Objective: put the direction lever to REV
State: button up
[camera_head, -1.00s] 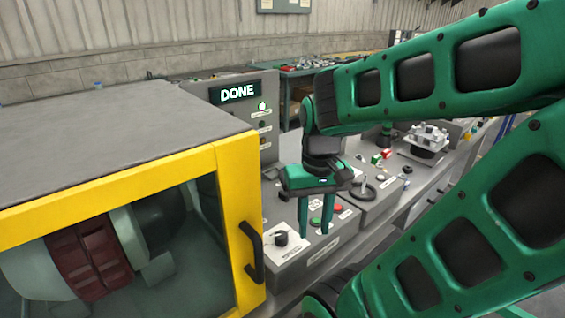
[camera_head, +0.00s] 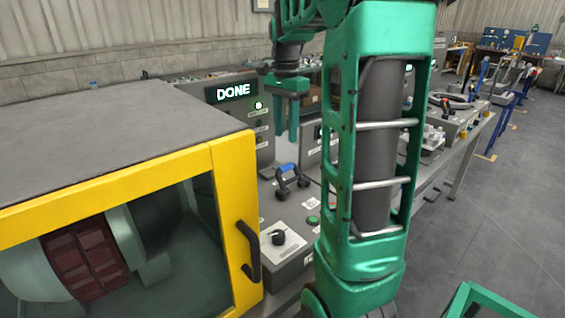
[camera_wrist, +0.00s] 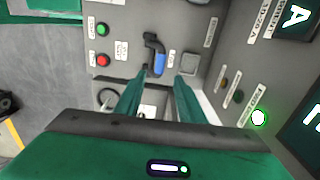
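A lever with a blue grip on a black mount (camera_head: 287,172) stands on the grey control panel. In the wrist view its blue grip (camera_wrist: 159,63) shows just beyond the fingertips, between their lines. Its labels are too small to read, so I cannot tell its setting. My gripper (camera_head: 287,136) is above the lever in the head view, apart from it. Its two green fingers are spread and empty, as the wrist view also shows (camera_wrist: 160,80).
A black knob (camera_head: 278,238) and a green button (camera_head: 313,219) are on the panel in front. A yellow-framed machine door (camera_head: 235,220) with a black handle stands at left. An upright screen panel reading DONE (camera_head: 232,91) is behind. My arm hides the panel's right part.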

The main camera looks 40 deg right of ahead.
notch_tip(320, 180, down, 11)
jog(key=shift+r, duration=0.15)
dwell(0.4)
jog(key=shift+d, duration=0.1)
grip_shut()
